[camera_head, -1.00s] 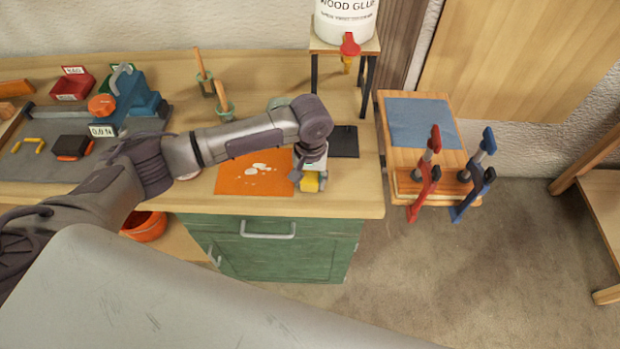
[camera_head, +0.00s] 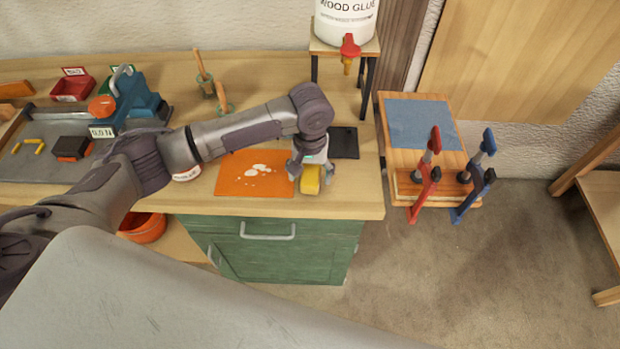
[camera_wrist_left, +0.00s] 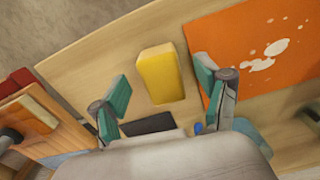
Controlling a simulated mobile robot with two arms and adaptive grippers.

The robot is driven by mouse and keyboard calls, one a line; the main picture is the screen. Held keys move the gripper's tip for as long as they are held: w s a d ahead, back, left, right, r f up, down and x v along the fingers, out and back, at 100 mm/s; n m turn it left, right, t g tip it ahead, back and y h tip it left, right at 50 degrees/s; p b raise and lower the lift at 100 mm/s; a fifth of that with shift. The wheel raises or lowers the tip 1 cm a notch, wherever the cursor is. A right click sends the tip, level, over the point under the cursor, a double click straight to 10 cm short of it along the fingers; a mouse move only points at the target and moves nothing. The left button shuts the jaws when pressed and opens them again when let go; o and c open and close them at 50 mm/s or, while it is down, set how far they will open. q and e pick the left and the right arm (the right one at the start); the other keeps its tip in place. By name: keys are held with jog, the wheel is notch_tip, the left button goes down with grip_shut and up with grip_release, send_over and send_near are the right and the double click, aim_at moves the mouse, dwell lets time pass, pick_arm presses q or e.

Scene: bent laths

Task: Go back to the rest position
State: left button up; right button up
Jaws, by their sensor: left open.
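My left gripper (camera_head: 311,172) is in the head view above the right front part of the workbench (camera_head: 364,200). It is open, with its fingers spread on either side of a yellow block (camera_head: 309,181). In the left wrist view the yellow block (camera_wrist_left: 161,73) lies on the bench top between and beyond the two teal-padded fingertips (camera_wrist_left: 170,92), with gaps on both sides. Nothing is held. My right gripper shows in neither view.
An orange mat (camera_head: 250,181) with pale splotches lies left of the block. A dark pad (camera_head: 344,143) lies behind it. The wood glue container (camera_head: 346,24) stands at the back on a stand. A side table (camera_head: 400,160) bears red and blue clamps (camera_head: 424,185).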

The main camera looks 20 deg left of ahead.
pick_arm(q)
notch_tip(320, 180, up, 9)
jog(key=s+d+f+m+t+h, duration=0.1)
jog(key=s+d+f+m+h, duration=0.1)
jog(key=s+d+f, duration=0.3)
jog(key=s+d+f+m+t+h, duration=0.1)
jog(key=s+d+f+m+h, duration=0.15)
jog(key=s, duration=0.35)
jog(key=s+a+f+t+y, duration=0.2)
jog(key=s+a+f+y, duration=0.15)
jog(key=s+a, duration=0.95)
notch_tip(320, 180, down, 26)
jog(key=s+g, duration=0.1)
jog(key=g, duration=0.1)
jog(key=s+a+f+g+y+b, duration=0.1)
jog(key=s+a+f, duration=0.2)
jog(key=s+f, duration=1.4)
jog(key=shift+a, duration=0.15)
